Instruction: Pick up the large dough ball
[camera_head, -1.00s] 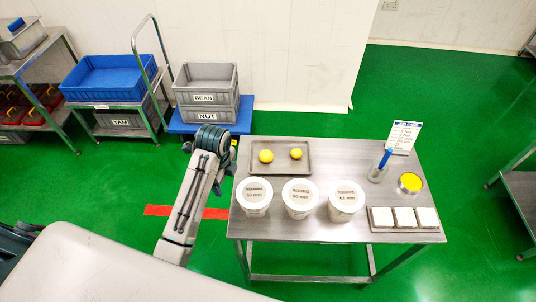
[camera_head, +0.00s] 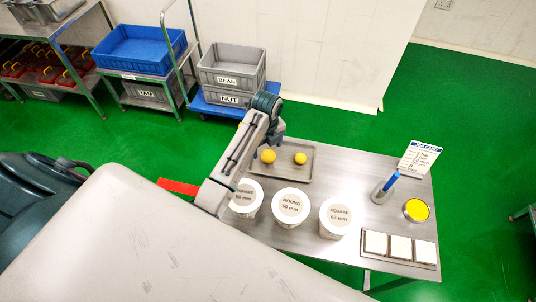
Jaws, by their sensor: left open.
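Two yellow dough balls sit apart on a grey metal tray (camera_head: 295,176) on the steel table. The large dough ball (camera_head: 268,156) is the left one and the small dough ball (camera_head: 300,158) is the right one. My left gripper (camera_head: 278,138) is open and empty. It is in the air over the tray's back left corner, just behind the large ball in the picture. I cannot tell its height above the tray. My right gripper is not in view.
White tubs (camera_head: 291,206) stand in front of the tray. To the right are a job card (camera_head: 419,158), a metal cup with a blue handle (camera_head: 382,192), a yellow-filled bowl (camera_head: 416,210) and white squares in a holder (camera_head: 400,247). Grey crates (camera_head: 230,78) stand behind.

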